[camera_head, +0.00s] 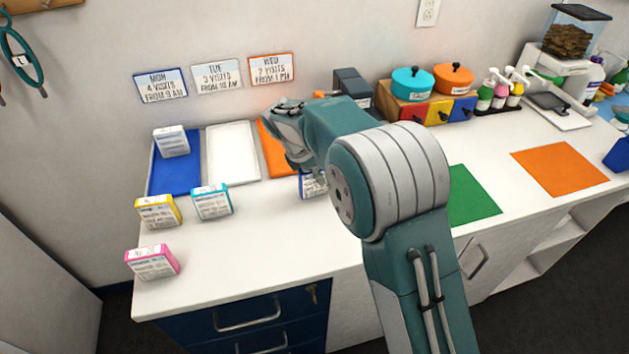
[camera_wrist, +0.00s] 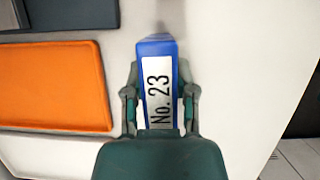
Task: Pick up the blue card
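The blue card (camera_wrist: 158,42), a small upright box with a blue edge and a white "No. 23" label, is in the middle of the wrist view. In the head view it (camera_head: 312,184) shows only partly, behind my arm, on the white counter. My gripper (camera_wrist: 159,95) has one finger on each side of the card in the wrist view. The fingers look open, with a narrow gap visible at the card's right side. In the head view my gripper (camera_head: 293,140) is over the counter beside the orange tray; its fingertips are hard to make out.
Blue (camera_head: 176,181), white (camera_head: 233,150) and orange (camera_head: 275,150) trays line the wall. A pale card (camera_head: 172,142) is on the blue tray. Yellow (camera_head: 158,212), teal (camera_head: 212,202) and pink (camera_head: 152,262) cards stand at left. A grey block (camera_head: 354,84) stands behind my arm.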

